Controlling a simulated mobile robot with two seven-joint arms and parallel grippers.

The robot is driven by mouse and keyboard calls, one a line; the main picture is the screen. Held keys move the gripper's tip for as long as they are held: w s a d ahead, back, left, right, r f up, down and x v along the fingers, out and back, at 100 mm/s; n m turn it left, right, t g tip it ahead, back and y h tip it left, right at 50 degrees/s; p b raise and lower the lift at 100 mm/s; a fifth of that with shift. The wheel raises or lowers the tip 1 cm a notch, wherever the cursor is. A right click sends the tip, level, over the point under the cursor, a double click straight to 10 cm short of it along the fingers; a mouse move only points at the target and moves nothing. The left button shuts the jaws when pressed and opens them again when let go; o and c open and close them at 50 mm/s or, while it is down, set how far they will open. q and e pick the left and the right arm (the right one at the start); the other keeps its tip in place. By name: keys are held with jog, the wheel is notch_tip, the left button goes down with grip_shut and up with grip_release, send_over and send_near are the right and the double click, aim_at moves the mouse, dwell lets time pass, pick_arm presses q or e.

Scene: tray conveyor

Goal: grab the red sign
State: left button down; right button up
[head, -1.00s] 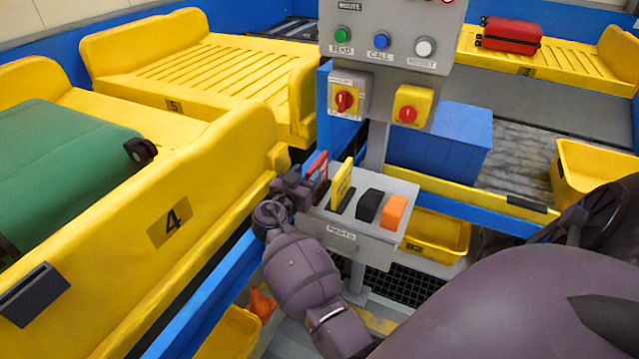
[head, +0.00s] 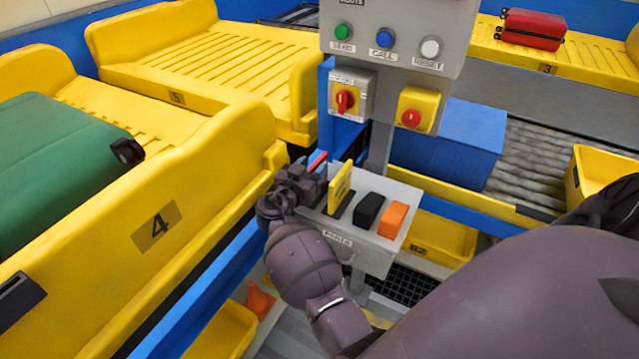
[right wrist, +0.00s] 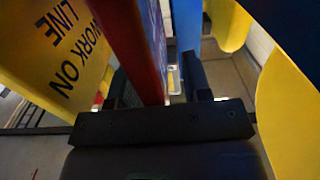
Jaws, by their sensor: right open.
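The red sign (head: 317,161) stands at the left end of the grey holder (head: 375,254), mostly hidden by my right gripper in the head view. In the right wrist view the red sign (right wrist: 138,40) stands edge-on between the two fingers. My right gripper (head: 312,176) is open around it, and its fingers show in the right wrist view (right wrist: 160,88). I cannot tell whether either finger touches the sign. A yellow sign (head: 340,186) stands just right of it and reads "WORK ON LINE" in the right wrist view (right wrist: 65,45). My left gripper is not in view.
A black block (head: 368,210) and an orange block (head: 392,220) sit on the holder's right side. The control panel (head: 390,75) rises behind. The yellow tray wall marked 4 (head: 215,180) is close left. A blue box (head: 450,140) stands behind right.

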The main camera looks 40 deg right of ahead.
jog(key=shift+a, duration=0.1)
jog(key=shift+c, duration=0.5)
grip_shut()
jog(key=shift+r, duration=0.15)
